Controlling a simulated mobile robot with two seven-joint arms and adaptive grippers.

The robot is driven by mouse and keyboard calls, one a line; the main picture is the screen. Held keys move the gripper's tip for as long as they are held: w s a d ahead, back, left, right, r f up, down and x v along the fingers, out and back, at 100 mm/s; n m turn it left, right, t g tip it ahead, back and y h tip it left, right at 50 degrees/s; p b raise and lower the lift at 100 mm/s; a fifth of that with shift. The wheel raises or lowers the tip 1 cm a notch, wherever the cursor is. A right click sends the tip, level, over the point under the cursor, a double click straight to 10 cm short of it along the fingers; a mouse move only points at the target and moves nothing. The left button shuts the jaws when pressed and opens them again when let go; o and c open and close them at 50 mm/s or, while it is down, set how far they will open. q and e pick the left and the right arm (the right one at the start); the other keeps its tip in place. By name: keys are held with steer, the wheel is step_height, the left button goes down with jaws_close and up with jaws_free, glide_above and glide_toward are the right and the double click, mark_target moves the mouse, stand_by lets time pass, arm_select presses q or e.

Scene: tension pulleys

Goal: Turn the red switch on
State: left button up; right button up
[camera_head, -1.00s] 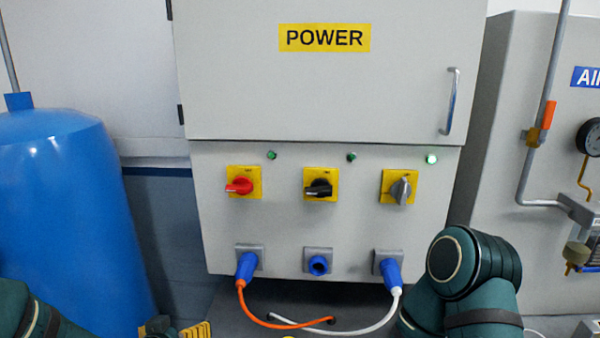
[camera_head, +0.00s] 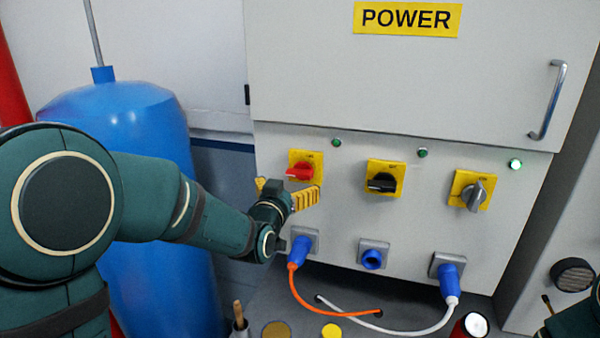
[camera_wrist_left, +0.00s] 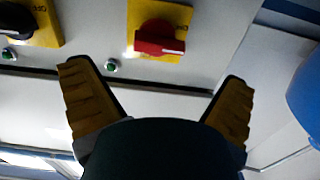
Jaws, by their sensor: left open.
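The red switch (camera_head: 300,171) sits on a yellow plate at the left of the power panel's row of switches, its handle pointing sideways. My left gripper (camera_head: 288,190) is open just in front of and below it, with yellow fingers spread to either side. In the left wrist view, the red switch (camera_wrist_left: 160,38) shows beyond and between the open fingertips (camera_wrist_left: 158,75), apart from them. Nothing is between the fingers. My right gripper is not in view.
A black switch (camera_head: 382,183) and a grey switch (camera_head: 475,193) are to the right. Blue plugs (camera_head: 300,249) with orange and white cables are below. A blue tank (camera_head: 150,140) stands behind my left arm. Small green lamps (camera_head: 337,143) are above the switches.

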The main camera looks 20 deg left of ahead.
mark_target(297, 175)
arm_select(q)
steer(key=w+p, duration=0.1)
steer(key=w, duration=0.6)
steer(key=shift+w+d, duration=0.15)
steer(key=c, duration=1.1)
